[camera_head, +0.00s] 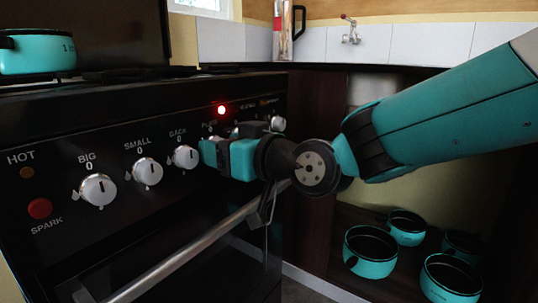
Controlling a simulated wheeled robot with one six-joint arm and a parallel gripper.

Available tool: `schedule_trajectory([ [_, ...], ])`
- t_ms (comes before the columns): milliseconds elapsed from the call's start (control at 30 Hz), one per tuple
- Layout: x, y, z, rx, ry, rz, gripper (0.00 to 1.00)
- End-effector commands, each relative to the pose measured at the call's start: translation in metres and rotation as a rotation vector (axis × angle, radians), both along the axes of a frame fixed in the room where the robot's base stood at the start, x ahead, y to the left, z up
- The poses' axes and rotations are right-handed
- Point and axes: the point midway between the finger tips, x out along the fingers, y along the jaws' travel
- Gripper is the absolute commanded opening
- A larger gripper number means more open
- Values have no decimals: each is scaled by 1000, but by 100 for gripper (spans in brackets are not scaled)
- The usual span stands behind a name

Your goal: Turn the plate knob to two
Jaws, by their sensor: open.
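The black stove front (150,215) carries a row of white knobs. A partly covered label just right of the BACK knob appears to read PLATE. Only the top edge of the plate knob (213,139) shows under it; my gripper hides the rest. My gripper (210,153) is at the panel, its teal fingers pointing left in front of that knob. It is open, but I cannot tell whether the fingers are around the knob or touching it. The plate knob's setting is hidden.
The BIG (98,190), SMALL (148,171) and BACK (186,156) knobs read 0. A red light (221,110) glows above. The oven handle (185,255) juts out below my gripper. Several teal pots (370,268) stand low at right; another pot (38,53) sits on the stove.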

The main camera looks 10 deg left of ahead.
Motion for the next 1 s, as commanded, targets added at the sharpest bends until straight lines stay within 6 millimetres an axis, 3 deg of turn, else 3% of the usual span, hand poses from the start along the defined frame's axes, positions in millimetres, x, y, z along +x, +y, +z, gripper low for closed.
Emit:
schedule_trajectory([
  [167,-7,-19,3,-1,1,-2,60],
  [700,-60,-135,9,0,2,-6,60],
  [1000,-72,-158,11,-1,1,-2,60],
])
